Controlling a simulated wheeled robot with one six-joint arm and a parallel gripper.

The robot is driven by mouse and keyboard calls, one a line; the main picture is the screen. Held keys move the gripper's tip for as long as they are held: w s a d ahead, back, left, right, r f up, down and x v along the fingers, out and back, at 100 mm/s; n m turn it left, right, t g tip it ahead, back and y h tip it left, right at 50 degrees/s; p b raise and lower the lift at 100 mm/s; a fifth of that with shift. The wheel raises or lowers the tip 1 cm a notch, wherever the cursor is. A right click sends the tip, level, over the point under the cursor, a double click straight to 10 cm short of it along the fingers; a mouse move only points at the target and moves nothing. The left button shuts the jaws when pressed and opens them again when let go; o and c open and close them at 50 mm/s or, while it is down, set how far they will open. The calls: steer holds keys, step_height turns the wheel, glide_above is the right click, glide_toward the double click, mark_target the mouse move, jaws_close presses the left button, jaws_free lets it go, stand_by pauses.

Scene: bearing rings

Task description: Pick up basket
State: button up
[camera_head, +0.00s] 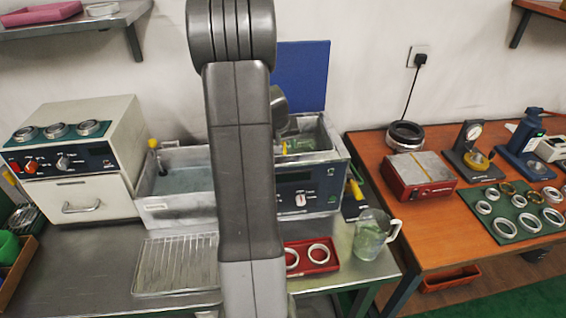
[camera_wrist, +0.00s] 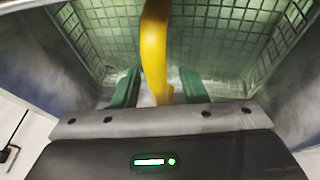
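The basket (camera_wrist: 215,35) is wire mesh and fills the wrist view, sitting inside a metal tank with grey walls. Its yellow handle (camera_wrist: 154,45) rises toward the camera. My gripper (camera_wrist: 158,88) is open, with one green finger on each side of the handle and visible gaps between. In the head view the basket (camera_head: 304,140) sits in the right-hand tank, with a bit of its yellow handle (camera_head: 284,148) showing. My arm hides part of that tank and my fingers there.
A left tank (camera_head: 180,206) holds liquid and has a yellow handle at its corner. A wire rack (camera_head: 178,264), a red tray (camera_head: 325,266) with rings and a glass jug (camera_head: 370,238) stand in front. A blue lid (camera_head: 302,75) stands up behind the right tank.

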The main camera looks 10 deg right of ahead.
steer(key=shift+c, duration=0.5)
jaws_close()
steer(key=shift+r, duration=0.1)
stand_by(0.8)
